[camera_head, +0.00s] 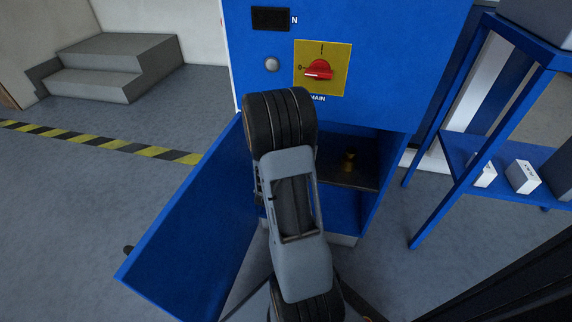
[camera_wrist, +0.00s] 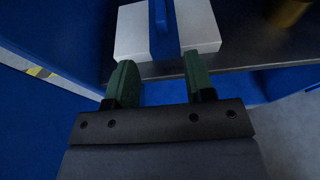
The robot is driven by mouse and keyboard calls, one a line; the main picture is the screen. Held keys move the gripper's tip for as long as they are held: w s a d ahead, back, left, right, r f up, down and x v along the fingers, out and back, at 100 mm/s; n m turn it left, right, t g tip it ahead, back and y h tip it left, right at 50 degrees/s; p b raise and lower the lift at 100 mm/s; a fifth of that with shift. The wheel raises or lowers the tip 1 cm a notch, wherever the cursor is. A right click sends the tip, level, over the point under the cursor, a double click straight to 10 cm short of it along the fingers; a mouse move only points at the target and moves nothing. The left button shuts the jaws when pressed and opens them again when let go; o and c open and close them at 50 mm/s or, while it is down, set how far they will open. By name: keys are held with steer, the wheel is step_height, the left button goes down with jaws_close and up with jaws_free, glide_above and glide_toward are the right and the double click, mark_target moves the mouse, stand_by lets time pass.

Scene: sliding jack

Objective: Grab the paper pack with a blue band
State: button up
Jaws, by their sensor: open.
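The paper pack (camera_wrist: 134,32) is white with a blue band across its middle and lies on a dark shelf, at the top of the wrist view. In the head view it is not visible; my arm covers that part of the cabinet. My gripper (camera_wrist: 160,76) has two green fingers, spread apart with nothing between them. Its fingertips point at the near edge of the pack, one toward each white half, with the band between them. I cannot tell whether they touch it.
The blue cabinet's dark shelf (camera_head: 350,174) holds a brass object (camera_head: 349,160), right of the pack in the wrist view (camera_wrist: 287,10). The cabinet door (camera_head: 190,230) stands open at left. A blue rack (camera_head: 455,150) at right holds small white boxes (camera_head: 523,177).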

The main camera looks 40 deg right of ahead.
steer(key=b+x, duration=0.4)
steer(key=x, duration=0.8)
steer(key=shift+s+f, duration=0.1)
steer(key=shift+x, duration=0.85)
steer(key=shift+c, duration=0.2)
jaws_close()
